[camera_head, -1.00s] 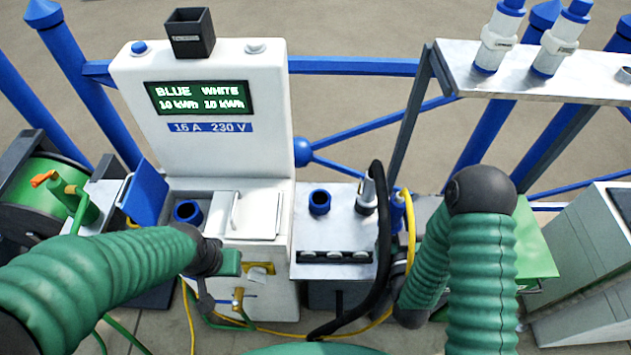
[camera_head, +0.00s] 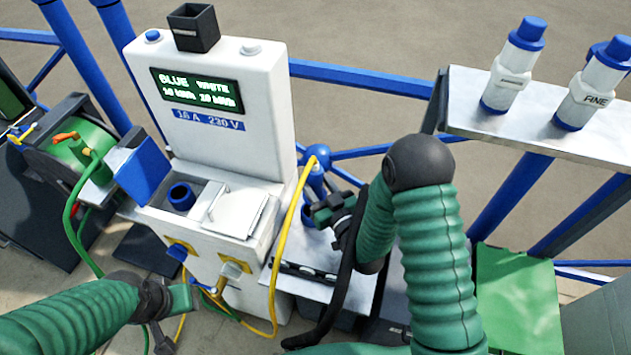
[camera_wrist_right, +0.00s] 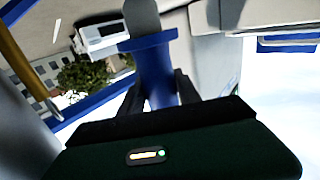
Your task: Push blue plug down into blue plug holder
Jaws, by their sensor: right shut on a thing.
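The blue plug (camera_head: 316,178), with a yellow cable at its top, stands roughly upright over the small metal table. My right gripper (camera_head: 328,207) is shut on it from the right. In the right wrist view the blue plug (camera_wrist_right: 155,75) sits between the two dark fingers. The blue plug holder (camera_head: 307,216) shows only as a bit of blue under the plug and gripper. I cannot tell how deep the plug sits in it. My left gripper (camera_head: 172,300) is low in front of the white pedestal, away from the plug; its finger opening is unclear.
The white pedestal (camera_head: 215,110) carries a blue socket (camera_head: 181,196) with its blue lid (camera_head: 143,172) raised. The yellow cable (camera_head: 284,235) loops down before the table (camera_head: 325,285). A black cable (camera_head: 350,265) hangs beside my right arm. A shelf (camera_head: 470,105) stands at right.

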